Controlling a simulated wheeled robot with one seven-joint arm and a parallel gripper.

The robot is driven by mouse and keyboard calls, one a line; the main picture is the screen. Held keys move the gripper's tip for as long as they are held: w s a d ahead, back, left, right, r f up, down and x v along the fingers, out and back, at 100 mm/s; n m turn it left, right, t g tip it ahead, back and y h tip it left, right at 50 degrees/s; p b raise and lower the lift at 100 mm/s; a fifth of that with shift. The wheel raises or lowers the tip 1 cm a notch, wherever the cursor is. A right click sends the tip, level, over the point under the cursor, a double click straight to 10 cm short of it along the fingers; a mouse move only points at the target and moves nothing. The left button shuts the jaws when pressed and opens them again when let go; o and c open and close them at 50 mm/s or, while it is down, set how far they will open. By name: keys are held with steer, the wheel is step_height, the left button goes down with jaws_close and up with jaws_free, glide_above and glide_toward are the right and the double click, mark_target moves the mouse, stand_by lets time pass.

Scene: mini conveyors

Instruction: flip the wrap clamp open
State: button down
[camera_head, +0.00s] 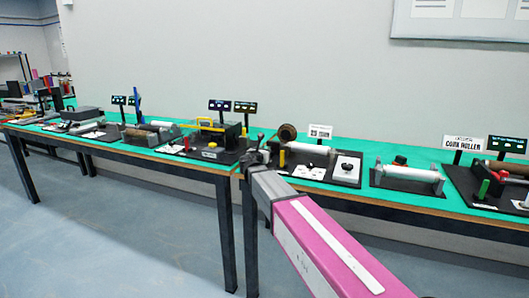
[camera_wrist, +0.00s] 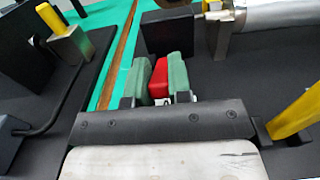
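My gripper (camera_wrist: 160,72) shows in the wrist view with its two green finger pads close together. A red piece (camera_wrist: 158,78) fills the gap between the pads; it looks like the handle of the wrap clamp, but the rest of the clamp is hidden or cannot be made out. In the head view my gripper (camera_head: 257,154) is at the bench's front edge, left of the roller station (camera_head: 308,149). My gripper covers the red piece in that view.
In the wrist view a metal roller (camera_wrist: 285,12) with its bracket is at upper right. A yellow post (camera_wrist: 299,116) stands at right. A black block (camera_wrist: 161,38) is just beyond my fingers. A yellow-tipped lever (camera_wrist: 50,17) is at upper left. More stations line the green bench.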

steer(key=shift+r, duration=0.2)
steer(key=shift+w+d+r+g+y, duration=0.1)
steer(key=shift+w+r+g+y, duration=0.25)
steer(key=shift+g, duration=0.4)
steer(key=shift+w+d+r+g+y, duration=0.1)
steer(key=shift+w+r+g+y, duration=0.2)
steer(key=shift+g, duration=0.45)
steer(key=g, duration=0.1)
steer(key=w+r+g+y, duration=0.1)
steer(key=g, duration=0.1)
steer(key=shift+w+d+r, duration=0.15)
steer(key=shift+w+d, duration=0.05)
steer(key=shift+w, duration=0.1)
steer(key=g, duration=0.1)
steer(key=w+g+y, duration=0.1)
steer(key=w+g, duration=0.1)
steer(key=g, duration=0.1)
steer(key=shift+w+d+r, duration=0.1)
steer(key=shift+d+r, duration=0.25)
steer(key=shift+d, duration=0.05)
steer(key=shift+w+d+g+y, duration=0.25)
steer(key=shift+w+g+y, duration=0.25)
steer(key=shift+g, duration=0.5)
steer(key=shift+f, duration=0.1)
steer(key=c, duration=1)
jaws_free()
steer(key=shift+c, duration=0.2)
